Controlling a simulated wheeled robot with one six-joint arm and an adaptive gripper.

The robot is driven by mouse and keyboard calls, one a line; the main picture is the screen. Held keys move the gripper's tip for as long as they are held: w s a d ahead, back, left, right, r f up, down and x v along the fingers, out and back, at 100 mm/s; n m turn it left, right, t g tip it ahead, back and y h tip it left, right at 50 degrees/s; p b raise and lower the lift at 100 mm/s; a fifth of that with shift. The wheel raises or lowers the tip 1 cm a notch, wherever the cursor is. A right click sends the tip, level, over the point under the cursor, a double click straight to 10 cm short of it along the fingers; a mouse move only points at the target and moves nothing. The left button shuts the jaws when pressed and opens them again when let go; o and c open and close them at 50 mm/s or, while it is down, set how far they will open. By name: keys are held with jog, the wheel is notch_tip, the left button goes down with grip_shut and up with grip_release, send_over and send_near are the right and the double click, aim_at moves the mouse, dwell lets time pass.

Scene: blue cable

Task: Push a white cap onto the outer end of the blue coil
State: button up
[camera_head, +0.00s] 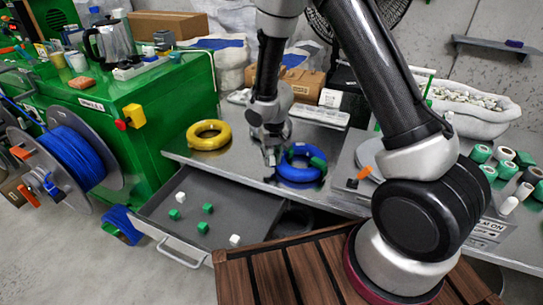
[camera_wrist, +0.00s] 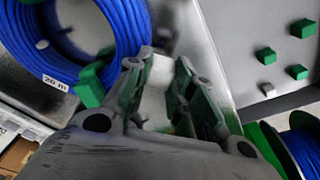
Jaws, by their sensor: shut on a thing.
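The blue coil (camera_head: 297,173) lies on the grey metal table and fills the upper left of the wrist view (camera_wrist: 135,22). It bears a "20 m" label, and a green cap (camera_wrist: 90,86) sits at its edge, also visible in the head view (camera_head: 318,163). My gripper (camera_head: 271,157) is just left of the coil, low over the table. A loose white cap (camera_head: 181,197) lies in the open drawer. The coil's outer end is not clearly visible.
The drawer (camera_head: 222,193) below the table holds several green caps and another white cap (camera_head: 235,240). A yellow coil (camera_head: 208,135) lies left of my gripper. A scale (camera_head: 370,155) stands right of the blue coil. A large blue cable reel (camera_head: 72,160) stands at left.

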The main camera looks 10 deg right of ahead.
aim_at(272, 158)
jog(key=shift+s+f, duration=0.1)
jog(key=shift+f, duration=0.3)
dwell(1.3)
jog(key=o, duration=0.4)
jog(key=o, duration=0.6)
jog(key=shift+w+r, duration=0.2)
jog(key=shift+r, duration=0.35)
jog(key=shift+s+r, duration=0.1)
jog(key=shift+r, duration=2.9)
